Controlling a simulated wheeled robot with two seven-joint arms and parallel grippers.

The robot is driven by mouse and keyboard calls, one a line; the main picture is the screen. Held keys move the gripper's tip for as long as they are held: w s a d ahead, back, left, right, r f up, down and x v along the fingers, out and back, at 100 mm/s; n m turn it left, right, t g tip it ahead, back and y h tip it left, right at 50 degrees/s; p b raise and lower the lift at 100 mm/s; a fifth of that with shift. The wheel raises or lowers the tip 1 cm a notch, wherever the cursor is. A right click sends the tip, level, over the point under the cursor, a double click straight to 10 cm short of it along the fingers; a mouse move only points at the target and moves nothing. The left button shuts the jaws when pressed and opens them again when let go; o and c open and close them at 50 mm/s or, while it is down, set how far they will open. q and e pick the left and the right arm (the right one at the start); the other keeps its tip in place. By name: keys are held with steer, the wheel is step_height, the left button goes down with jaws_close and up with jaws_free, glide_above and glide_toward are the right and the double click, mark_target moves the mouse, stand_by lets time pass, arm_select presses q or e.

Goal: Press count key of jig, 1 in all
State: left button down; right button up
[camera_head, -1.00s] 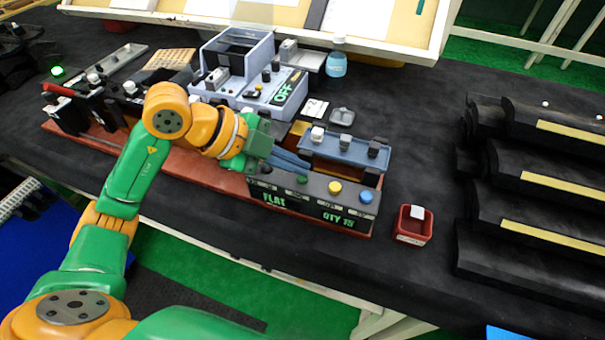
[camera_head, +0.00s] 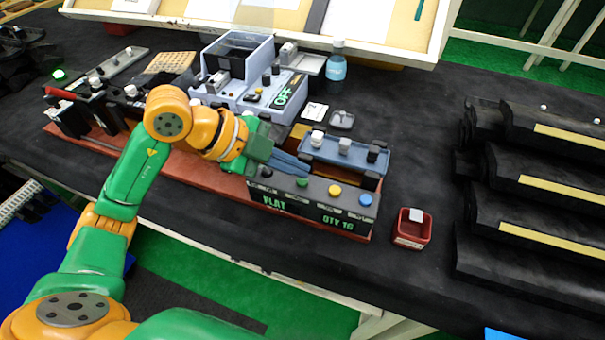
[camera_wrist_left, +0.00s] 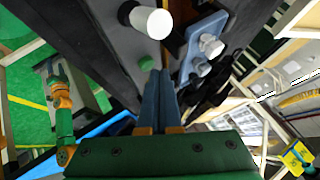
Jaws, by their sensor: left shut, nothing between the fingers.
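The jig's black front panel (camera_head: 271,204) stands on the red base and reads FLAT and QTY 16 in green. Its top carries a black key, a green key (camera_head: 302,183), a yellow key (camera_head: 335,191) and a blue key (camera_head: 365,200). My left gripper (camera_head: 307,172) is shut and empty, its blue-grey fingers just behind and above the green key. In the left wrist view the closed fingers (camera_wrist_left: 158,76) are beside the green key (camera_wrist_left: 146,63); I cannot tell whether they touch anything. Which key is the count key is not legible. My right gripper is not in view.
A blue-grey tray (camera_head: 345,151) with several knobs lies just behind the panel. A grey-blue machine (camera_head: 237,85) reading OFF stands further back. A small red bin (camera_head: 410,240) is to the right, with black stepped racks (camera_head: 530,210) beyond.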

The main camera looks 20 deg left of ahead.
arm_select(q)
steer(key=shift+r, duration=0.4)
step_height(320, 180, up, 5)
steer(key=p, duration=0.5)
stand_by(0.6)
